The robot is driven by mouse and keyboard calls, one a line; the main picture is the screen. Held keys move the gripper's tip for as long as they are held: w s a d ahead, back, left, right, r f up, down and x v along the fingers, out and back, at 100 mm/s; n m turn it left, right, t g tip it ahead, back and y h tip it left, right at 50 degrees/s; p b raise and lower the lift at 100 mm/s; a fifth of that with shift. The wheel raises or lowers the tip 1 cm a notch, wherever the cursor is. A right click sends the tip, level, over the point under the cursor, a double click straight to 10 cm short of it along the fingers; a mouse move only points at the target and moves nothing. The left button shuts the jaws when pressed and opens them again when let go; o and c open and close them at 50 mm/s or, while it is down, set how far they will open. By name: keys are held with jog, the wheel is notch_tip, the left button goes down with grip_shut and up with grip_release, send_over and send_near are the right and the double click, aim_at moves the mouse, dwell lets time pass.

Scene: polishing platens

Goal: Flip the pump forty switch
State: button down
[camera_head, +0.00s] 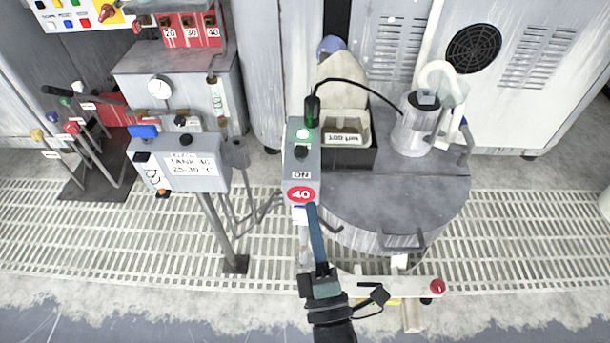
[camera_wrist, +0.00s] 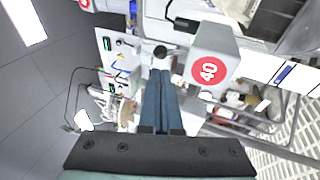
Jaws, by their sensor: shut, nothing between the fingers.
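The pump forty switch box (camera_head: 312,172) is a narrow grey box on the left edge of the round grey tank. In the wrist view, the fingertips (camera_wrist: 160,72) point just below a black ball (camera_wrist: 160,52), left of the disc. Contact cannot be told.
A black cable rises from the box to a pump (camera_head: 415,130) on the tank. A rail with a red knob (camera_head: 438,286) lies to the right of my gripper. Grated floor surrounds the tank.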

aim_at(302, 158)
jog(key=b+x, duration=0.1)
jog(key=x, duration=0.7)
jog(key=shift+f, duration=0.15)
jog(key=shift+r, duration=0.2)
